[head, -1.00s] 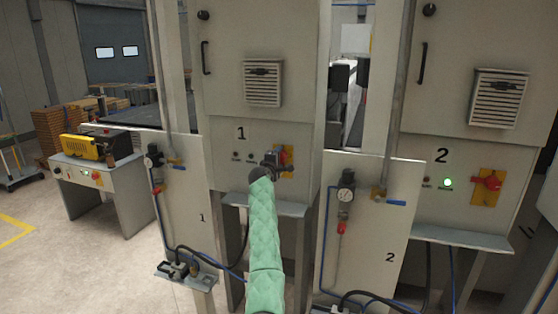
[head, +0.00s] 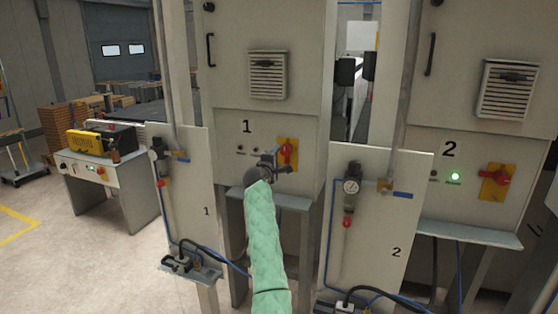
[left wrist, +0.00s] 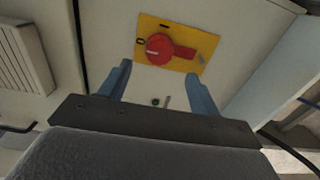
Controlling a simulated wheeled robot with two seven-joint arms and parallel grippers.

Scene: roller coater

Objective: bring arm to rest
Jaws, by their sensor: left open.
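My left gripper (head: 272,164) is at the end of the green-sleeved arm, in front of cabinet 1 (head: 226,128). The left wrist view shows its two blue fingers apart, with nothing between them (left wrist: 157,74). The red rotary switch (head: 287,151) on its yellow plate is just beyond the gripper. It also shows in the left wrist view (left wrist: 160,48), ahead of the fingertips and apart from them, with its handle pointing right in that picture. My right gripper is not in view.
Cabinet 2 (head: 480,135) stands at right with a lit green lamp (head: 455,176) and a red switch (head: 495,178). White panels with gauges and blue hoses (head: 375,220) flank the arm. A shelf (head: 285,200) juts out below the gripper. Open floor (head: 80,250) lies left.

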